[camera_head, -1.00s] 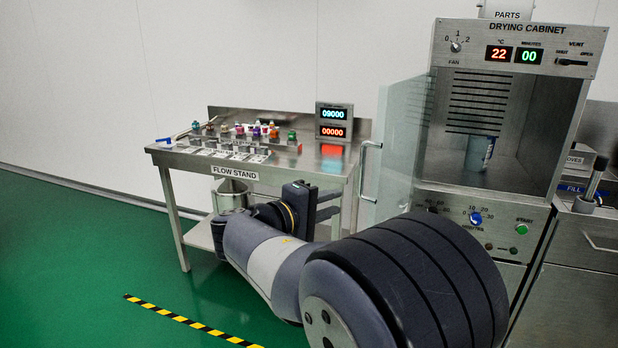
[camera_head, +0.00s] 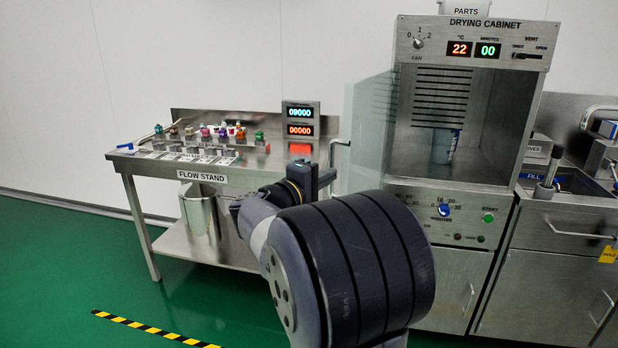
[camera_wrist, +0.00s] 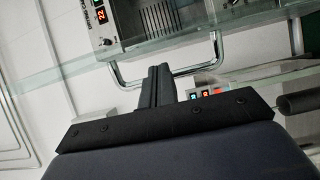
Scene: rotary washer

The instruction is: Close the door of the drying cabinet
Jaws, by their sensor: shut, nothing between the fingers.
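The drying cabinet (camera_head: 404,95) stands right of centre. Its glass door (camera_head: 362,140) is open, swung out at the cabinet's left side. The door's metal handle (camera_head: 337,152) is a U-shaped bar on the door's outer edge. It also shows in the wrist view (camera_wrist: 200,70). My gripper (camera_head: 316,176) is close to the handle, just left of and below it in the head view. In the wrist view my gripper's fingers (camera_wrist: 158,72) are shut together and empty, with their tips overlapping the handle bar. I cannot tell whether they touch it.
A grey-blue cup (camera_head: 445,147) stands inside the cabinet. The flow stand table (camera_head: 150,163), with several small coloured parts, is left of the door. A steel counter (camera_head: 560,215) adjoins the cabinet at right.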

